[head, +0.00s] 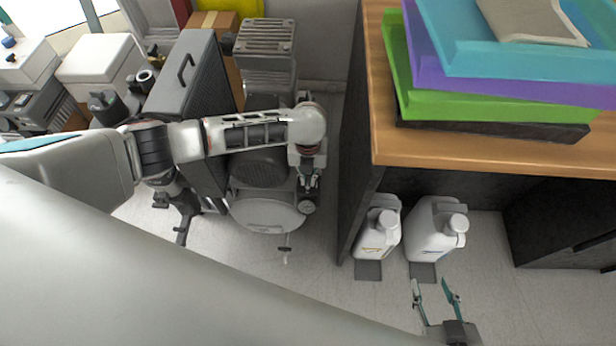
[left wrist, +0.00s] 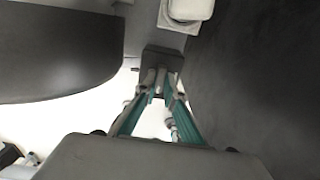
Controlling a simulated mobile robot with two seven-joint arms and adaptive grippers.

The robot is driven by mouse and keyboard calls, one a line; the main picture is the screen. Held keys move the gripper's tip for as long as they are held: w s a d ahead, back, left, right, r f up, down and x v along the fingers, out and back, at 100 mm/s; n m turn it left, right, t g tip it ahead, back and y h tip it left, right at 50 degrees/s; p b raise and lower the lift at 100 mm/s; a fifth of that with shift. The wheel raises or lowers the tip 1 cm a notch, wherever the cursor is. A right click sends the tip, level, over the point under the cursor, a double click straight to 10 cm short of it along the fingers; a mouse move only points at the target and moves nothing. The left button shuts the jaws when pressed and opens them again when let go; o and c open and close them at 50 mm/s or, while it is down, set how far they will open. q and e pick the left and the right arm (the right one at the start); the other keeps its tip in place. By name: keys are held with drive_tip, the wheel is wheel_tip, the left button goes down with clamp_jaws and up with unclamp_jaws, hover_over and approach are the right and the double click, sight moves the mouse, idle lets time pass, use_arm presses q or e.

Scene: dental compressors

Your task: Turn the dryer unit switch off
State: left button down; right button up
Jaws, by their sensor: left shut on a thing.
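My left gripper (head: 309,182) reaches down beside the compressor, just above the right end of its pale round tank (head: 265,213). In the left wrist view its two teal fingers (left wrist: 158,92) come together at a small grey part (left wrist: 160,78) in front of a dark block (left wrist: 161,58). The gripper is shut on this part. I cannot tell whether it is the dryer unit switch, or which position a switch is in. My right gripper (head: 437,294) is open and empty over the floor at the lower right.
A wooden desk (head: 450,152) with stacked coloured trays (head: 500,98) stands to the right. Two white jugs (head: 378,232) (head: 437,235) stand on the floor below its front edge. A tall dark grey cabinet (head: 187,85) is left of the compressor.

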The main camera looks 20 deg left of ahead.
sight(308, 181)
use_arm(q)
drive_tip(key=c, duration=2.1)
unclamp_jaws()
drive_tip(key=shift+c, duration=0.2)
drive_tip(key=shift+r, duration=0.3)
wheel_tip(308, 181, up, 11)
drive_tip(key=shift+r, duration=0.15)
